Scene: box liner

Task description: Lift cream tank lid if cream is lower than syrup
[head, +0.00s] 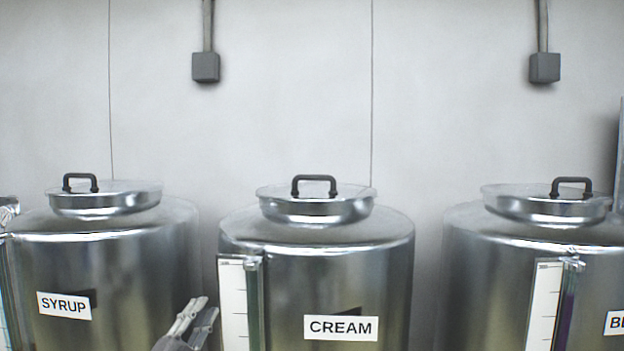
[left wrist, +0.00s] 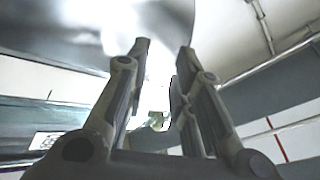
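The cream tank (head: 365,275) stands in the middle of the head view, with a CREAM label. Its metal lid (head: 315,208) with a black handle (head: 314,181) sits on top. The white level gauge (head: 233,300) is on its left front; I cannot make out the level. The syrup tank (head: 140,265) stands at left with its lid (head: 105,202) on. Its gauge (head: 5,310) is cut off by the left edge, level unreadable. My left gripper (head: 204,309) is low between the two tanks, empty. In the left wrist view its fingers (left wrist: 164,46) are apart. My right gripper is not visible.
A third tank (head: 480,270) stands at right, its label cut off at "BL", with a gauge (head: 545,300) on its front. A plain grey wall with conduit boxes (head: 206,67) is behind. The space above the lids is clear.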

